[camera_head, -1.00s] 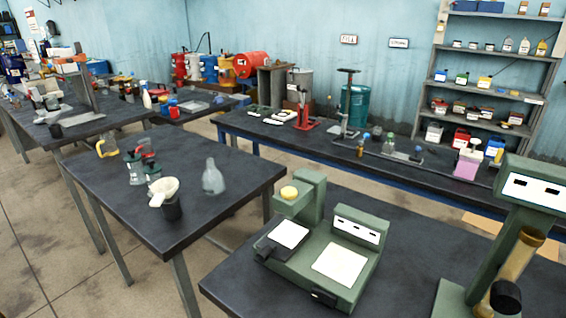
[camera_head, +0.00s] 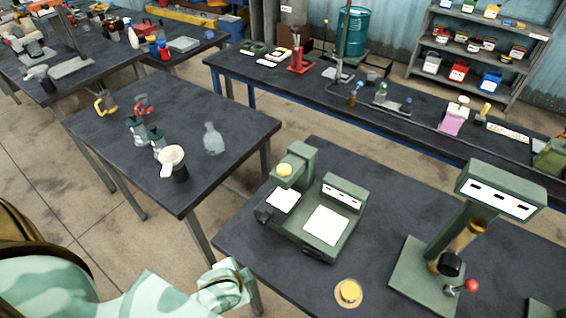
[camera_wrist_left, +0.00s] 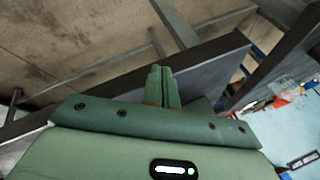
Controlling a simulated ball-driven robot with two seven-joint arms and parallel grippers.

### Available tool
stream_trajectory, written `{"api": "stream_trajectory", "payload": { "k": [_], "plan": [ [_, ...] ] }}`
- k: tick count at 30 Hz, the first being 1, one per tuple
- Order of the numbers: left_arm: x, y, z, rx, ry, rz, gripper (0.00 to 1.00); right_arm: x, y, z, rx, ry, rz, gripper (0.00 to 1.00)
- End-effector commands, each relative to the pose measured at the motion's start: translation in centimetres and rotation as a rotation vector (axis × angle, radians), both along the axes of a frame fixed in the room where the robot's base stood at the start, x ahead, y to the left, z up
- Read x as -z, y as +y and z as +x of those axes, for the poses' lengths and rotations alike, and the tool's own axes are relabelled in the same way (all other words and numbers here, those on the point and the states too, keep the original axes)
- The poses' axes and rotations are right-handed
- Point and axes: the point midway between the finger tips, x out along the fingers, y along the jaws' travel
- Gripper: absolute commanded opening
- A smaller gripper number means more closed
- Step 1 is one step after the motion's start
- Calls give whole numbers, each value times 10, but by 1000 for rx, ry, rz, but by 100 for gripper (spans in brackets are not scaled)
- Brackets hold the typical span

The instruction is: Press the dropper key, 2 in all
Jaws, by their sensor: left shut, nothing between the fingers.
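A green bench device (camera_head: 318,248) stands on the near table with white panels and a short post. A separate round yellow button (camera_head: 348,292) on a pale base lies nearer on the same table. I cannot tell from the pictures which is the dropper key. My left gripper (camera_head: 236,284) is at the lower left, left of the device and apart from both yellow pieces. In the left wrist view its fingers (camera_wrist_left: 163,72) are together and empty. My right gripper is out of view.
A green stand (camera_head: 497,190) with an amber tube and red-knobbed lever stands at the right of the near table. The left table holds a clear flask (camera_head: 213,139) and a white funnel (camera_head: 172,158). A gap of floor separates the tables.

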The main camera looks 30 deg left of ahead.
Motion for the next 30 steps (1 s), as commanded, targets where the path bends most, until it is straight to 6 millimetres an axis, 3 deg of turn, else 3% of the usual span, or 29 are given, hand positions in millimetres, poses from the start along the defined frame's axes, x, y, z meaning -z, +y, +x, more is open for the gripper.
{"api": "stream_trajectory", "payload": {
  "k": [1, 10, 14, 18, 21, 23, 27, 30],
  "plan": [
    [-35, 0, 8, 13, -23, 9, 0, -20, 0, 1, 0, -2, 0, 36],
    [-176, -17, 54, 144, -153, 26, 0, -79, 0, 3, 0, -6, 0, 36],
    [-231, -40, 79, 266, -219, 3, 0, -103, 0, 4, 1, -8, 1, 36],
    [-278, -78, 112, 475, -289, -50, 0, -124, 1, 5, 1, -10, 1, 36],
    [-293, -103, 141, 681, -313, -99, 0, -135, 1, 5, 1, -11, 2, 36],
    [-291, -103, 159, 764, -304, -122, 0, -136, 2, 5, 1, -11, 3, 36],
    [-287, -64, 202, 817, -285, -147, 0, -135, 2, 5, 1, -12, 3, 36],
    [-290, -35, 224, 797, -286, -151, 0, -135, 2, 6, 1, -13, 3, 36]
  ]
}}
